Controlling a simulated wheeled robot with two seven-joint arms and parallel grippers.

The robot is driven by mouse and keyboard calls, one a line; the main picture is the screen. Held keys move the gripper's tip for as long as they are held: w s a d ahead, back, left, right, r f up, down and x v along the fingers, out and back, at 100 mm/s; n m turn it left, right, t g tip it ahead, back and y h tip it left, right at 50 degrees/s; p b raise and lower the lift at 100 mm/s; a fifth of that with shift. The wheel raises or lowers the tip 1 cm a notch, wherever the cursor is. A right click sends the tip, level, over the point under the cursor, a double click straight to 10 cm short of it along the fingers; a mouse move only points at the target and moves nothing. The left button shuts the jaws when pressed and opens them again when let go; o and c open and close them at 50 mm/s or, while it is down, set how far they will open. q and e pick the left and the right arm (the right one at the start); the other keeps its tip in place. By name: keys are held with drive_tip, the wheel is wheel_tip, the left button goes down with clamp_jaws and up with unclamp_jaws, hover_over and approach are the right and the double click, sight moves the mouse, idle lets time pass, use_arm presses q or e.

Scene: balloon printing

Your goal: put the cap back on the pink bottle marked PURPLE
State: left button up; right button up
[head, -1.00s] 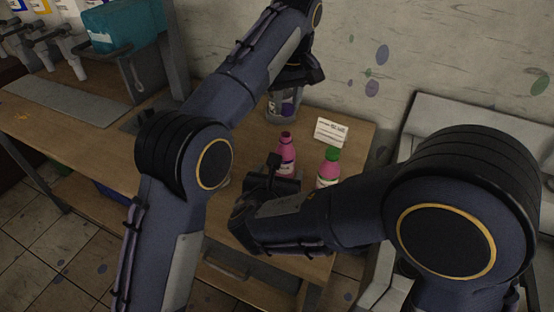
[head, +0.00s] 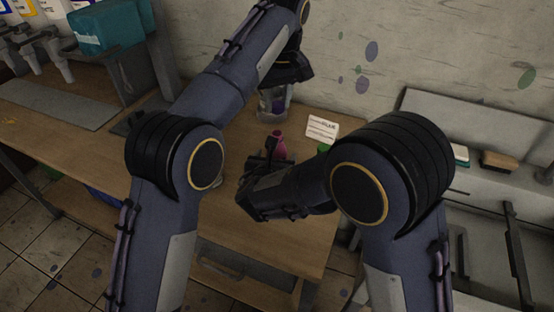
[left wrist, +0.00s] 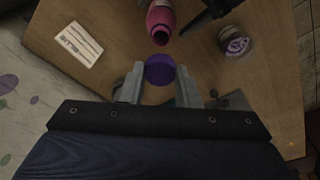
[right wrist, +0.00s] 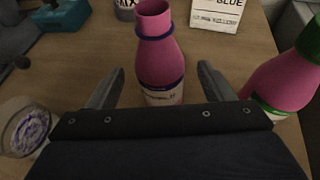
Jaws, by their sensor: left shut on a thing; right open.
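The pink bottle (right wrist: 162,65) stands upright with its neck open and a purple ring below the mouth; its label is too small to read. It also shows in the head view (head: 279,145) and the left wrist view (left wrist: 160,18). My right gripper (right wrist: 160,85) is open, with one finger on each side of the bottle, apart from it. My left gripper (left wrist: 160,82) is shut on a round purple cap (left wrist: 160,68). In the head view it is the higher one, beyond the bottle, and its fingertips are hard to make out.
A green-capped pink bottle (right wrist: 285,75) stands close to the right of the open one. A glass with purple contents (right wrist: 28,128) stands to the left. A clear container (head: 270,105) is below my left gripper.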

drive_tip(key=shift+x, duration=1.55)
drive_tip(key=c, duration=1.4)
use_arm(q)
hover_over(277, 133)
drive_tip(key=shift+s+f, duration=0.1)
drive_tip(key=shift+f, duration=2.45)
use_arm(e)
drive_tip(key=shift+c, duration=0.3)
use_arm(q)
drive_tip(key=shift+f, duration=0.85)
drive_tip(key=shift+f, duration=0.55)
